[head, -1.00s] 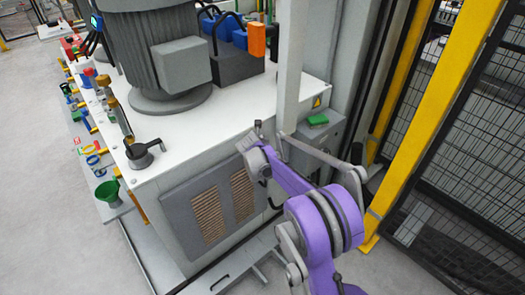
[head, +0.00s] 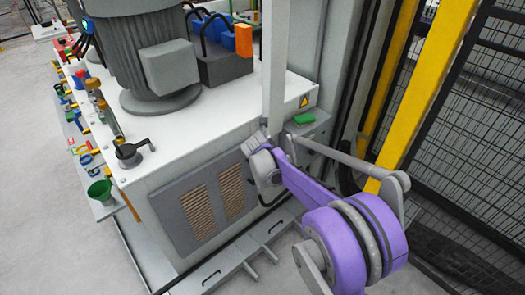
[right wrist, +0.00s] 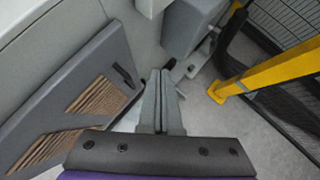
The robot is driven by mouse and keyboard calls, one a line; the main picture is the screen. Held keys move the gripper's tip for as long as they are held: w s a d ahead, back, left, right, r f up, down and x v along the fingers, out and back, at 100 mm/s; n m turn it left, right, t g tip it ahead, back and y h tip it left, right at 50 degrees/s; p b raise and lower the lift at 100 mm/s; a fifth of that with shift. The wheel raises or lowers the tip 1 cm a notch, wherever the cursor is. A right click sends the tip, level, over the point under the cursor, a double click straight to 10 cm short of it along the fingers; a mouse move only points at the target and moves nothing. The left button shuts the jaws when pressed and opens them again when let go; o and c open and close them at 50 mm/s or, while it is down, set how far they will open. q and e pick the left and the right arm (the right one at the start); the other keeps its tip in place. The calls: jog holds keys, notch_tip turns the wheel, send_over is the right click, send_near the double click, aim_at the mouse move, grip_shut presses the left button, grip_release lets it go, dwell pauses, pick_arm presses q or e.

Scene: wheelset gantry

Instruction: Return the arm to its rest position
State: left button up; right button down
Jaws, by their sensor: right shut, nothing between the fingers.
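My right arm (head: 345,245), purple and grey, comes in from the lower right of the head view. Its grey wrist end (head: 264,167) is in front of the white machine cabinet, close to the vented grey panel. In the right wrist view my right gripper (right wrist: 160,75) points away from the camera, with its two grey fingers together and nothing between them. The fingers are hard to make out in the head view. My left gripper is in neither view.
The white cabinet (head: 165,160) carries a large grey motor and stands left of the arm. A grey box with a green item (head: 304,119) is just behind the wrist. A yellow post (head: 402,95) and black mesh fence (head: 480,120) close off the right side.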

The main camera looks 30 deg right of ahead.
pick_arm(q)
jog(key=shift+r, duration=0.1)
pick_arm(e)
jog(key=shift+s+r, duration=0.3)
jog(key=shift+a, duration=0.1)
jog(key=s+a+r+m+y, duration=0.2)
jog(key=s+a+m+y, duration=0.1)
jog(key=s+a+m, duration=1.2)
jog(key=s+a+f+m+g+y, duration=0.1)
jog(key=s+a+f+m+y, duration=0.15)
jog(key=s+a+m, duration=0.5)
jog(key=s+a+f+m+g+y, duration=0.1)
jog(key=s+a+f+m, duration=0.2)
jog(key=s, duration=0.7)
pick_arm(q)
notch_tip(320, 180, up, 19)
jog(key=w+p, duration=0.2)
jog(key=p, duration=1.5)
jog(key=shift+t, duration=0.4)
pick_arm(e)
notch_tip(320, 180, up, 19)
jog(key=w+d+m+t, duration=0.1)
jog(key=shift+w+d, duration=0.15)
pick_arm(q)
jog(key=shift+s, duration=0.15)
pick_arm(e)
jog(key=shift+f, duration=0.1)
